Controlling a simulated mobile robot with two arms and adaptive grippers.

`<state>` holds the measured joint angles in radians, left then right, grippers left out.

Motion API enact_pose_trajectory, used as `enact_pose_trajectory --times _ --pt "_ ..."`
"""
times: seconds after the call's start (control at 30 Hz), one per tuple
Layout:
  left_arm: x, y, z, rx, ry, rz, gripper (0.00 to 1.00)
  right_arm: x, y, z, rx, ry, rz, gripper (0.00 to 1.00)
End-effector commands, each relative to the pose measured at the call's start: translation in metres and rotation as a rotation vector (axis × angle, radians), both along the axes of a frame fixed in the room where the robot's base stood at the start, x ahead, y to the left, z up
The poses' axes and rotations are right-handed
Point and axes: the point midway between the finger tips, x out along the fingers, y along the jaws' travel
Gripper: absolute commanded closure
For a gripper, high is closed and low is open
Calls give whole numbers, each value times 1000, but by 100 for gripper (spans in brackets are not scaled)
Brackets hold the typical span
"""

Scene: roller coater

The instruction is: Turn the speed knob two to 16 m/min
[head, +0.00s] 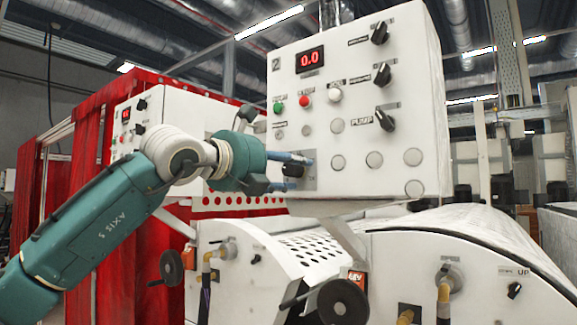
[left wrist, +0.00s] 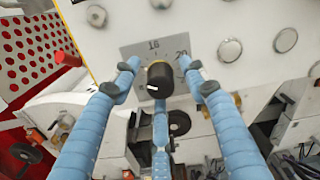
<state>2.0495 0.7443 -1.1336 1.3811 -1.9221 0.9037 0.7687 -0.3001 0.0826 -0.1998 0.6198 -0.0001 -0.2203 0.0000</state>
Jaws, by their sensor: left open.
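A black knob (head: 293,171) sits on a grey dial plate (head: 308,183) at the lower left of the white control panel (head: 350,70) marked 2. In the left wrist view the knob (left wrist: 159,78) has a small white mark on its lower face. The grey plate there (left wrist: 140,49) shows a 20 and an upside-down number that looks like 16. My left gripper (head: 290,172) is open, with blue fingers on either side of the knob and a third finger below it. I cannot tell whether they touch it. My right gripper is not in view.
The panel's red display (head: 310,60) reads 0.0. Green (head: 278,107) and red (head: 305,101) buttons and several black selector knobs are above and right. A white machine cover (head: 440,240) and a black handwheel (head: 342,302) are below. A second panel (head: 125,125) and red curtain stand left.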

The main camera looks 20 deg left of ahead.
Motion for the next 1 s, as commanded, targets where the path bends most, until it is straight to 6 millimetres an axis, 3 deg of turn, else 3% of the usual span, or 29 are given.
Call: enact_pose_trajectory --times 0.13,0.17,0.37,0.73,1.0 --pt "0 0 -1 0 0 0 56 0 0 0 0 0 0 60" --pt "0 0 -1 0 0 0 60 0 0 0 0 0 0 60" --pt "0 0 0 0 0 0 100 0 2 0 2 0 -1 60" --pt "0 0 -1 38 -15 0 100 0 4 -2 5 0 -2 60" --pt "0 1 0 194 -73 1 100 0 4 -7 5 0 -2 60"
